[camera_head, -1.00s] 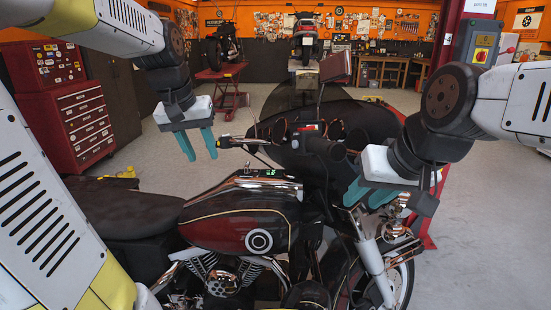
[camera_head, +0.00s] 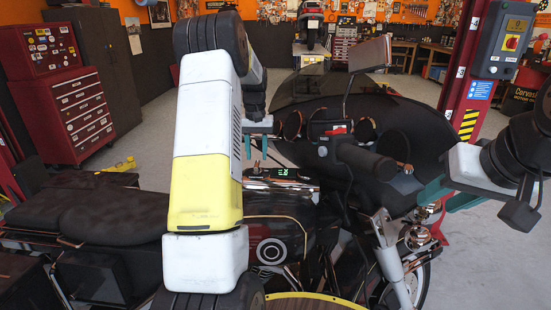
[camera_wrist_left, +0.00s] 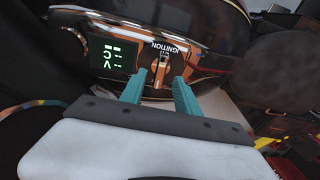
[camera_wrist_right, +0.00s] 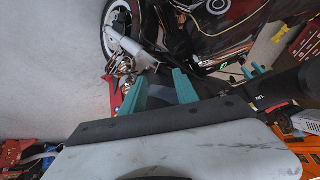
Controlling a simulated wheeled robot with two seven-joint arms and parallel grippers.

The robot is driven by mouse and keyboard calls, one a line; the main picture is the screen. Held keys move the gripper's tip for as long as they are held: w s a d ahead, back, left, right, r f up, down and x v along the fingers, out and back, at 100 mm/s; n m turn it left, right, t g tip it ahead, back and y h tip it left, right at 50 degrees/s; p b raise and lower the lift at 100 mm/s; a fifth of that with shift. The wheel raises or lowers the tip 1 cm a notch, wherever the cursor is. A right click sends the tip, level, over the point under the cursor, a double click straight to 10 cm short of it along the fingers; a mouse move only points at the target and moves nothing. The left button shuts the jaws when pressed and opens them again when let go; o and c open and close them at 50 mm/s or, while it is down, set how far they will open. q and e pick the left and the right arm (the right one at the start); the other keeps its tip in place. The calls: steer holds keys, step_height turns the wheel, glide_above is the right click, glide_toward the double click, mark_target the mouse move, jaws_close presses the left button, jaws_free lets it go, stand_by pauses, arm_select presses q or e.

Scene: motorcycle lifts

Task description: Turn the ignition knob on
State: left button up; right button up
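The ignition knob (camera_wrist_left: 161,68) shows in the left wrist view on the motorcycle's tank console, under the label IGNITION and beside a lit green display (camera_wrist_left: 108,55). My left gripper (camera_wrist_left: 158,85) is open, with one teal fingertip on each side just below the knob; I cannot tell whether either touches it. In the head view the left gripper (camera_head: 255,150) is above the console, partly hidden behind my own arm. The motorcycle (camera_head: 290,215) stands upright. My right gripper (camera_wrist_right: 160,80) is open and empty, right of the handlebar in the head view (camera_head: 445,195).
The handlebar and dark windshield (camera_head: 350,120) rise just beyond the console. A red post with a switch box (camera_head: 500,42) stands at the right. A red tool cabinet (camera_head: 70,110) is at the left. Open floor lies between.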

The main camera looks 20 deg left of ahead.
mark_target(257, 164)
arm_select(q)
steer(key=shift+f, duration=2.1)
jaws_close()
